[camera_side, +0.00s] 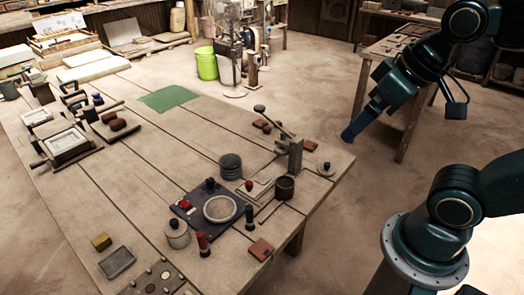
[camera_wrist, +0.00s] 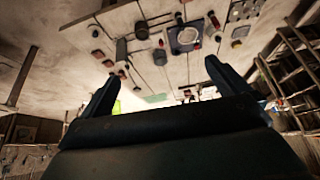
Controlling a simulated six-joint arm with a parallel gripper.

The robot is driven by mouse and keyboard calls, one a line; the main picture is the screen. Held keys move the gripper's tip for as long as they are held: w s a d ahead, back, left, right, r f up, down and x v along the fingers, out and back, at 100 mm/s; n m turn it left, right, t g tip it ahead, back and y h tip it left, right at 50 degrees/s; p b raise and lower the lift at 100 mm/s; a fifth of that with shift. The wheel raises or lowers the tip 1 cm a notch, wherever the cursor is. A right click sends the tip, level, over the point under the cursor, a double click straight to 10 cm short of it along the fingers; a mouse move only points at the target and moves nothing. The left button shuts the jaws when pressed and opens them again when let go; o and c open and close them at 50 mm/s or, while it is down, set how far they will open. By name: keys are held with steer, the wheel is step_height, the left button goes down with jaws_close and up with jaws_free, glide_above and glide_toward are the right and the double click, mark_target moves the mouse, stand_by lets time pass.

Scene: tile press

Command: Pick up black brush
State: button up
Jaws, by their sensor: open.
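A dark upright piece (camera_side: 249,217), which looks like the black brush, stands on the wooden table just right of the round pale dish (camera_side: 220,208). It is small, so I cannot be sure that it is a brush. My gripper (camera_side: 352,131) is in the air by the right end of the table, well apart from the dark piece. In the wrist view my gripper (camera_wrist: 162,78) shows two spread fingers with nothing between them. The tabletop pieces are small there, and I cannot pick out the brush.
A red-handled upright piece (camera_side: 202,243), a lidded pot (camera_side: 177,234) and a dark cup (camera_side: 285,187) stand close by. A lever press (camera_side: 290,150) rises behind them. A green mat (camera_side: 168,98) lies farther back.

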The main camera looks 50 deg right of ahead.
steer(key=shift+s+f, duration=0.15)
steer(key=shift+s, duration=0.1)
steer(key=c, duration=1.2)
steer(key=w+a+f+m+g, duration=0.1)
steer(key=w+a+f+m, duration=0.15)
steer(key=w+m, duration=0.35)
steer(key=w+a+f+m+g, duration=0.1)
steer(key=w+f+m+g, duration=0.2)
steer(key=w, duration=0.5)
steer(key=w+a+f+m, duration=0.1)
steer(key=w+f+m, duration=0.2)
steer(key=f, duration=0.2)
steer(key=w+a+f+m+g, duration=0.1)
steer(key=w+a+f+m, duration=0.1)
steer(key=f, duration=0.4)
steer(key=w+a+f+m, duration=0.1)
steer(key=w+f+m, duration=0.2)
steer(key=f, duration=0.3)
steer(key=shift+w+a+m, duration=0.2)
steer(key=shift+w+m, duration=0.2)
steer(key=shift+m, duration=0.3)
